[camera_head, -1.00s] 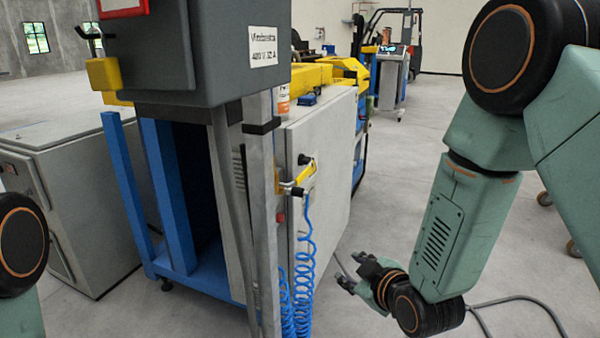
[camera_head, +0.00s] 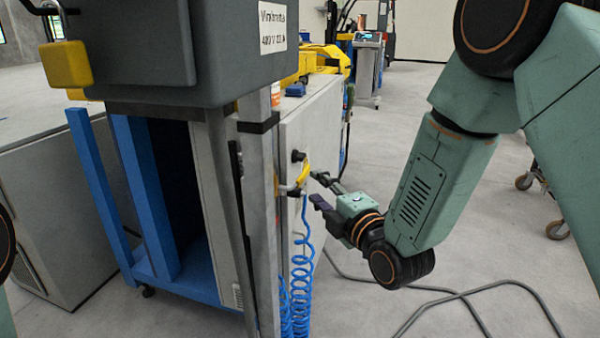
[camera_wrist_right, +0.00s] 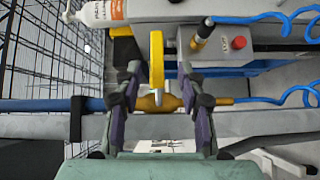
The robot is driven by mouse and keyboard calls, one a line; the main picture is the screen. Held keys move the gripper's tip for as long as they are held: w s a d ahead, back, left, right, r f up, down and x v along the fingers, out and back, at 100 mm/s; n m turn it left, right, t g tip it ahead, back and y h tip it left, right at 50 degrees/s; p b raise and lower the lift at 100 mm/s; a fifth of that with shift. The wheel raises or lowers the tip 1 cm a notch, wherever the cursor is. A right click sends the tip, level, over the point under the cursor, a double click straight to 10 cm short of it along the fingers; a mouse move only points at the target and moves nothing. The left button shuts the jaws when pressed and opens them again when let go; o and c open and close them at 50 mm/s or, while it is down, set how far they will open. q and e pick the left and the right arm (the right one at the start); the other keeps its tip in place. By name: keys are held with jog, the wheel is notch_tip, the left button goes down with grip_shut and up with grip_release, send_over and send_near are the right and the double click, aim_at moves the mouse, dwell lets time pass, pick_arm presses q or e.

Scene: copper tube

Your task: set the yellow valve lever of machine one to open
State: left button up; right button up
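The yellow valve lever (camera_head: 304,170) is on the right side of the pale machine cabinet, above the coiled blue hose (camera_head: 303,255). In the right wrist view the lever (camera_wrist_right: 156,55) points up the picture from a brass-coloured valve body (camera_wrist_right: 165,102). My right gripper (camera_head: 317,188) is open close to the cabinet face beside the lever. In the right wrist view, one finger of this gripper (camera_wrist_right: 160,72) is on each side of the lever, with gaps visible. Whether a finger touches the valve body is unclear. My left gripper is out of view.
A grey box (camera_head: 130,50) with a yellow padlock (camera_head: 67,63) stands close in front at left. A metal post (camera_head: 260,210) is left of the lever. A red button (camera_wrist_right: 238,42) and a white bottle (camera_wrist_right: 104,12) are near the valve. Grey cables (camera_head: 460,293) lie on the floor.

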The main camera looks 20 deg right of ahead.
aim_at(306, 175)
jog(key=shift+n, duration=0.3)
jog(key=w, duration=0.6)
jog(key=shift+w+a+b, duration=0.1)
jog(key=shift+a+b, duration=0.25)
jog(key=shift+a, duration=0.05)
jog(key=shift+w+a+r, duration=0.25)
jog(key=shift+w+a, duration=0.05)
jog(key=shift+w+f, duration=0.15)
jog(key=shift+w, duration=0.05)
jog(key=shift+d, duration=0.2)
jog(key=shift+c, duration=1.1)
jog(key=shift+s+a, duration=0.15)
jog(key=c, duration=0.3)
grip_shut()
